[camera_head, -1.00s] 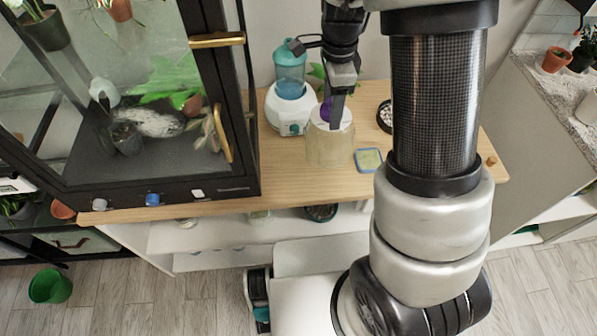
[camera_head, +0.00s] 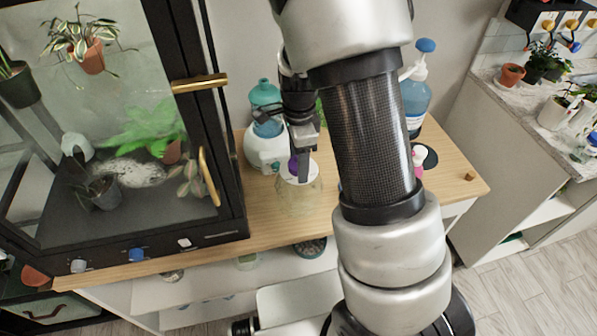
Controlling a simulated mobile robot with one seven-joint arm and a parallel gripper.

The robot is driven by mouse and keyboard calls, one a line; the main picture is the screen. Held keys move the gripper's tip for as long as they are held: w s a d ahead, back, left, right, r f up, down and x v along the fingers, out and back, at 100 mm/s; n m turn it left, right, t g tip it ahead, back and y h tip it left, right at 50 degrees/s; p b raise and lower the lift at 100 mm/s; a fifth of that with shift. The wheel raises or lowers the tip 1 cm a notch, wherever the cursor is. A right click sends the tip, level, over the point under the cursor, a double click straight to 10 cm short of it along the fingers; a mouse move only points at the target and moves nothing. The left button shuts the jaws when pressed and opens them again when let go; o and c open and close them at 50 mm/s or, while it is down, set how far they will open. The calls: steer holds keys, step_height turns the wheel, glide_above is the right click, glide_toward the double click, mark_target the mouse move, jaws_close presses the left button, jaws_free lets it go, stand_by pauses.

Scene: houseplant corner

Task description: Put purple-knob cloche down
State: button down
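The purple-knob cloche (camera_head: 299,196) is a clear glass bell with a pale top and a purple knob (camera_head: 293,166). It is upright over the wooden tabletop, near the front edge and right of the glass cabinet. My gripper (camera_head: 299,168) points down from above with its fingers at the knob and appears shut on it. One finger covers part of the knob. I cannot tell whether the cloche's rim touches the wood or hangs just above it.
A white device with a teal-topped bottle (camera_head: 266,105) stands close behind the cloche. The black-framed cabinet (camera_head: 225,150) is at left. A blue pump bottle (camera_head: 415,98) and a pink bottle (camera_head: 418,158) stand right of my arm. Bare wood (camera_head: 450,176) shows at the right end.

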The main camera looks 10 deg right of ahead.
steer(key=shift+f, duration=1.7)
steer(key=shift+f+b, duration=0.2)
steer(key=shift+b, duration=0.1)
steer(key=c, duration=0.7)
jaws_free()
steer(key=shift+r, duration=0.1)
